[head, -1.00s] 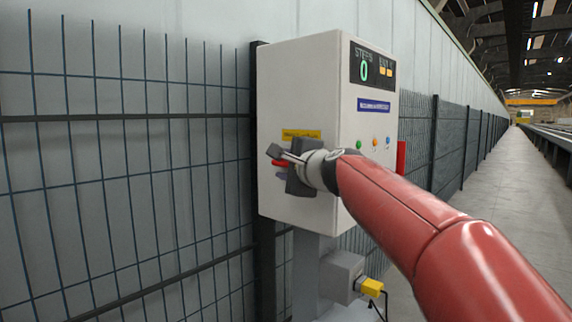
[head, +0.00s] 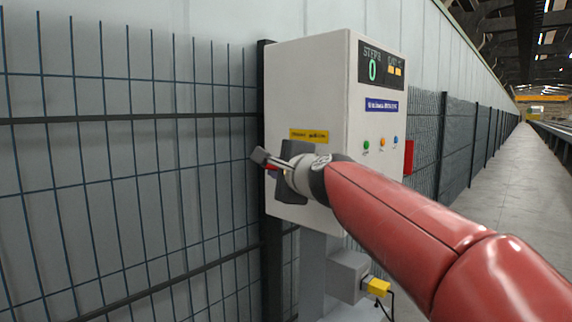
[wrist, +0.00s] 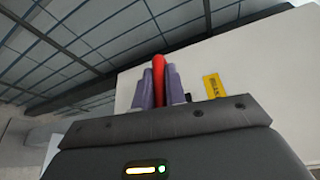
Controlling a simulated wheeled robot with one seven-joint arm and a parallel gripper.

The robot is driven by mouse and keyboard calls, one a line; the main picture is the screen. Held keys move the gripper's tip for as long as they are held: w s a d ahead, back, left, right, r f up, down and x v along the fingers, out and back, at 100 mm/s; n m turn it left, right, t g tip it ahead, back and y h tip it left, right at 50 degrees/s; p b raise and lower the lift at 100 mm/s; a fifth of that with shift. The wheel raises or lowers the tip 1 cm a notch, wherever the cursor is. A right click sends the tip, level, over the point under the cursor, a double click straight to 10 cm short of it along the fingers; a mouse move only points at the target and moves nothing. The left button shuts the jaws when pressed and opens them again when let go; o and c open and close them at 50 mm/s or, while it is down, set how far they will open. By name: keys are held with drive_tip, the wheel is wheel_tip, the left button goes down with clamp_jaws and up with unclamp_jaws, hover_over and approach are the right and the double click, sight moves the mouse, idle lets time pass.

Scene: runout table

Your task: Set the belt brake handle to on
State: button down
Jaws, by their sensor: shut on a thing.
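The belt brake handle is a red lever on the left side face of a white control box (head: 310,90), below a yellow label (head: 309,136). In the wrist view the red handle (wrist: 158,78) stands between the two grey-purple fingers of my gripper (wrist: 158,86), which are shut on it. In the head view my gripper (head: 268,160) reaches across the box's side face, and only a small bit of red shows by the fingers. The handle's pivot and most of its length are hidden there. The label also shows in the wrist view (wrist: 214,88).
A wire mesh fence (head: 130,180) runs along the left, close to the fingers. The box front has a display (head: 381,66), several small buttons and a red part (head: 408,157) at its right edge. A grey socket box with a yellow plug (head: 376,286) is below. The right aisle is clear.

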drive_tip(key=shift+a+f, duration=0.15)
drive_tip(key=c, duration=1.5)
unclamp_jaws()
drive_tip(key=shift+s, duration=0.2)
drive_tip(key=shift+o, duration=0.2)
drive_tip(key=b+v, duration=0.2)
drive_tip(key=v, duration=0.5)
drive_tip(key=shift+s+d, duration=0.25)
drive_tip(key=shift+s, duration=0.05)
drive_tip(key=s+d+f+n+g+h, duration=0.2)
drive_tip(key=s+d+f, duration=0.4)
drive_tip(key=f, duration=0.5)
drive_tip(key=s+d+f+n+g+h, duration=0.3)
drive_tip(key=s+d+f+n, duration=0.3)
drive_tip(key=s+f, duration=0.4)
drive_tip(key=s+d+f+n+g+h, duration=0.3)
drive_tip(key=s+d+f+n, duration=0.3)
drive_tip(key=f, duration=0.8)
drive_tip(key=s+g, duration=0.1)
drive_tip(key=s, duration=0.2)
drive_tip(key=shift+d, duration=0.3)
